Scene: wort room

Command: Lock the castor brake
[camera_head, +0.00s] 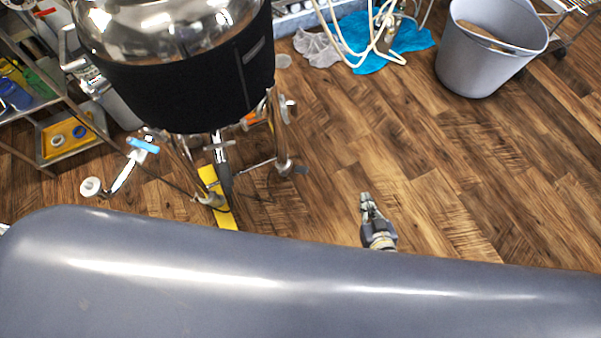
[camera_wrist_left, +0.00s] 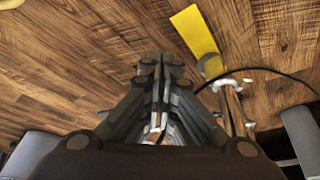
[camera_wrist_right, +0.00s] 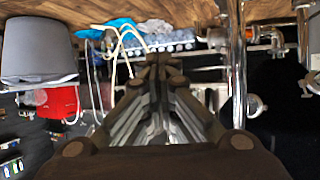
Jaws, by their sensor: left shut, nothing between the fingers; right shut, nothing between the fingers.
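A steel vessel (camera_head: 178,70) in a black jacket stands on metal legs at the upper left of the head view. A dark, wheel-like part (camera_head: 224,178) shows low under it, by a yellow floor strip (camera_head: 226,212); I cannot make out a brake lever. In the left wrist view, a leg's rounded foot (camera_wrist_left: 211,66) touches the end of the yellow strip (camera_wrist_left: 197,32). My left gripper (camera_wrist_left: 161,62) is shut and empty, left of that foot; the head view does not show it. My right gripper (camera_head: 365,200) is shut and empty over bare floor, right of the vessel.
A valve with a blue handle (camera_head: 143,145) sticks out left of the vessel. Shelving (camera_head: 62,115) stands at far left. A grey bin (camera_head: 487,55), a blue cloth (camera_head: 400,42) and pale hoses (camera_head: 345,38) lie at the back. The wooden floor (camera_head: 440,150) at right is clear.

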